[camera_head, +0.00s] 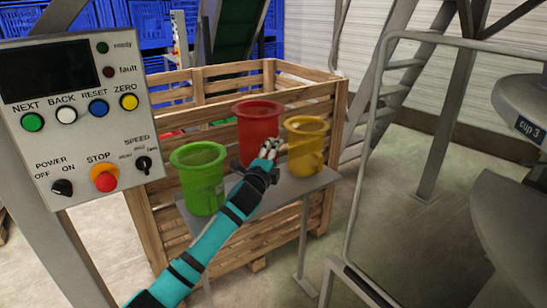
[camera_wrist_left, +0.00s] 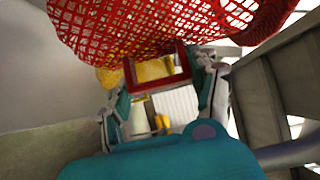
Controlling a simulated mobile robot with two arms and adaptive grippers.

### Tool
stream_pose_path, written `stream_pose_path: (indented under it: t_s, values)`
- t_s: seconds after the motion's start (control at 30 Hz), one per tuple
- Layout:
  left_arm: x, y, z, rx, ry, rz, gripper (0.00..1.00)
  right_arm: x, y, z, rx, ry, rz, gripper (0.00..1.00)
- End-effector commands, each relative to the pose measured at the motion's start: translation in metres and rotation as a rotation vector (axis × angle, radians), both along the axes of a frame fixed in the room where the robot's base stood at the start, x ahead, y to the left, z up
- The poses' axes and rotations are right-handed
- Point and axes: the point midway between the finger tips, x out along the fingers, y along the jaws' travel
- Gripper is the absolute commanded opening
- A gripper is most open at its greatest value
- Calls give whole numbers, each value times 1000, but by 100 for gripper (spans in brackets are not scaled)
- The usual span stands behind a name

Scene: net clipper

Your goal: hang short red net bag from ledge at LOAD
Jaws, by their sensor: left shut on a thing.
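The red net bag (camera_head: 252,132) has a wide round rim. In the head view it is between a green one (camera_head: 200,180) and a yellow one (camera_head: 305,145) at a grey ledge (camera_head: 278,194). My left gripper (camera_head: 269,150) is in front of its right side. In the left wrist view the red mesh (camera_wrist_left: 150,28) fills the top, and my left gripper (camera_wrist_left: 160,75) is shut on the bag's red square loop (camera_wrist_left: 184,58) just below it. The bag's lower end is hidden by my arm in the head view. My right gripper is not in view.
A slatted wooden crate (camera_head: 158,215) stands behind the ledge. A control panel (camera_head: 75,115) with several buttons is at the left. A metal rail (camera_head: 347,240) and grey machine parts, one marked cup 3 (camera_head: 528,128), stand at the right. Floor between them is open.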

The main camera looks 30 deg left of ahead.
Motion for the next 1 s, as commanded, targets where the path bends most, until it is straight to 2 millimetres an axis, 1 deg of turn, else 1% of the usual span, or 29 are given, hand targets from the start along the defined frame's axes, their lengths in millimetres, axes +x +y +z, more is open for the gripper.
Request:
stream_pose_path:
  t_s: [0.03, 0.2, 0.47, 0.57, 0.67, 0.77, 0.8, 0.87, 0.9, 0.97, 1.0]
  values:
    - [0, 0, 0, 0, 0, 0, 43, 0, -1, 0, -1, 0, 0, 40]
    - [0, 0, 0, 0, 0, 0, 21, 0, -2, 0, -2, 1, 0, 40]
    - [0, -1, -1, 0, 0, -1, 21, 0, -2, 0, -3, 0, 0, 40]
    - [-4, -10, -7, -1, 2, -13, 21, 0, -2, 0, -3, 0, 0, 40]
    - [-15, -34, -23, -4, 5, -45, 21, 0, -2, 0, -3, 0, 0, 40]
    - [-37, -73, -45, -7, 5, -97, 21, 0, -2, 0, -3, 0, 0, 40]
    - [-49, -90, -55, -7, 7, -119, 21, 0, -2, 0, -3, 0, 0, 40]
    - [-70, -117, -67, -8, 6, -154, 21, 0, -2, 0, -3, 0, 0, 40]
    - [-85, -135, -73, -9, 5, -176, 21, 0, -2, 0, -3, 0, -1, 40]
    - [-109, -160, -80, -8, 4, -205, 21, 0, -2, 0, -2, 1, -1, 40]
    - [-125, -174, -83, -9, 4, -222, 21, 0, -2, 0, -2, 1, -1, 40]
